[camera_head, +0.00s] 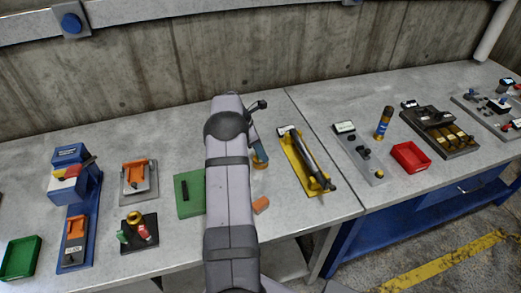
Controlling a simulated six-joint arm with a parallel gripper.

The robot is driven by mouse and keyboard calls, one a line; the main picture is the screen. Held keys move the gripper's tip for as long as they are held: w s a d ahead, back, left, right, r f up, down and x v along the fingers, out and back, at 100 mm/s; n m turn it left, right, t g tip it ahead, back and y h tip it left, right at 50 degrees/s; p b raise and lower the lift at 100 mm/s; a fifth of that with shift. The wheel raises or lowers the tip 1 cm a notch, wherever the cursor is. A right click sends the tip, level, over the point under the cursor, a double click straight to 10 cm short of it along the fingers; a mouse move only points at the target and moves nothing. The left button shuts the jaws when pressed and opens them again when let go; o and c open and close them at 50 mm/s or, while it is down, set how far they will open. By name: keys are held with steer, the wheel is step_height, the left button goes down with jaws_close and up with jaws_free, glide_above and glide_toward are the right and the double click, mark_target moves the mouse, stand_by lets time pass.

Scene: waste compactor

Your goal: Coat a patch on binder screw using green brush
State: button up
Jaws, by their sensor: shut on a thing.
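My grey arm rises through the middle of the camera_head view and covers the bench behind it. I cannot make out my gripper's fingertips or anything between them; they seem hidden behind the arm. I cannot single out a green brush. A small green piece (122,237) stands by a black plate (139,245) at the left, too small to name. No part is clearly the binder screw. A yellow holder (293,165) with a long dark cylinder (313,157) lies right of my arm.
A green mat (190,207) lies partly behind my arm. An orange block (261,204) lies close to its right. A blue press-like device (70,178) and a green tray (20,258) stand at left. A red tray (410,157) and a blue-and-gold can (384,122) stand at right.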

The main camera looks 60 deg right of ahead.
steer(key=shift+f+b, duration=0.3)
steer(key=shift+f, duration=0.25)
stand_by(0.5)
steer(key=shift+r, duration=0.15)
stand_by(0.5)
steer(key=shift+r+p, duration=2.9)
steer(key=shift+r, duration=0.55)
